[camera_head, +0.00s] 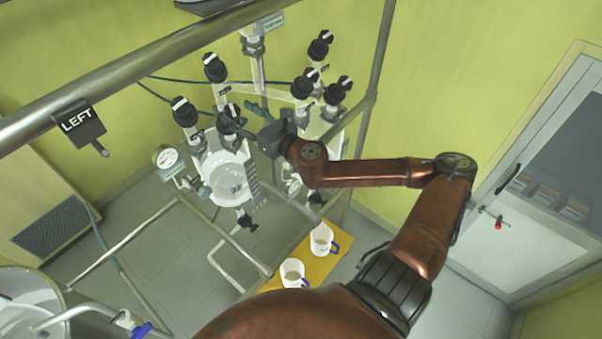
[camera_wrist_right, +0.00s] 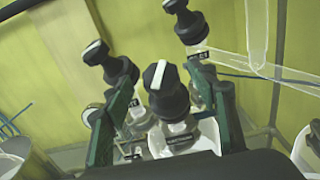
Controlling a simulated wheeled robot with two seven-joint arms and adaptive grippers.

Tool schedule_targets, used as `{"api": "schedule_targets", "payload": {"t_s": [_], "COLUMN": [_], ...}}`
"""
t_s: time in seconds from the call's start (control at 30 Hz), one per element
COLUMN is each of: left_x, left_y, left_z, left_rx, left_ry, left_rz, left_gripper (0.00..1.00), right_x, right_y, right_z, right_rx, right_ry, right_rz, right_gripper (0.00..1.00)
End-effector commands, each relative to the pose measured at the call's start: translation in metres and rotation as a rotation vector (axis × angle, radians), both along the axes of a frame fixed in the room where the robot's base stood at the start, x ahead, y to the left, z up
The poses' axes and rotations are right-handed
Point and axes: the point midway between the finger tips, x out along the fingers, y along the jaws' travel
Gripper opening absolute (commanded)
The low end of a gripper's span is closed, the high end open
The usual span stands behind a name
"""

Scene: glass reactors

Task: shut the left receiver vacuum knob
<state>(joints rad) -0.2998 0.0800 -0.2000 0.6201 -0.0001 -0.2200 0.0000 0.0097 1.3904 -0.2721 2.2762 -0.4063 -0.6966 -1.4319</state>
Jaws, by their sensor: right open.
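The left receiver (camera_head: 228,176) is a clear glass vessel with several black knobs on stems above it. One knob (camera_head: 229,117) sits at my right gripper (camera_head: 240,119). In the right wrist view this black knob (camera_wrist_right: 168,98) stands between the two green fingers of the gripper (camera_wrist_right: 166,84), its white bar nearly upright in the picture. The fingers are open, with gaps visible on both sides near the knob's top. The other knobs on this receiver are at the left (camera_head: 185,111) and behind (camera_head: 214,67). The label below the knob is too small to read. My left gripper is out of view.
A right receiver (camera_head: 322,130) with several knobs (camera_head: 302,88) stands close behind my right gripper. A metal rail with a LEFT sign (camera_head: 78,121) crosses the upper left. A pressure gauge (camera_head: 167,157) is left of the vessel. Two white mugs (camera_head: 293,272) stand below on yellow.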

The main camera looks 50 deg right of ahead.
Motion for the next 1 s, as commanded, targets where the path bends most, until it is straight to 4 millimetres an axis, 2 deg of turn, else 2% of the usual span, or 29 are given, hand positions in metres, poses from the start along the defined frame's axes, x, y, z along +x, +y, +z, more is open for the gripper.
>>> {"api": "schedule_targets", "payload": {"t_s": [0.1,0.37,0.6,1.0], "left_x": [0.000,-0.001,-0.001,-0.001], "left_y": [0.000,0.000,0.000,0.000], "left_z": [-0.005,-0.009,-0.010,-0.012], "left_rx": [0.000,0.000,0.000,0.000], "left_ry": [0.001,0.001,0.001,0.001], "left_rz": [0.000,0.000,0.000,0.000], "left_gripper": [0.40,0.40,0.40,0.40], "right_x": [-0.017,-0.044,-0.045,-0.057], "right_y": [-0.001,-0.005,-0.038,-0.079], "right_z": [-0.003,-0.005,-0.038,-0.101], "right_rx": [-0.001,0.021,0.258,0.606], "right_ry": [0.004,0.007,0.044,0.096], "right_rz": [0.000,-0.009,-0.114,-0.276], "right_gripper": [0.53,0.53,0.53,0.53]}}
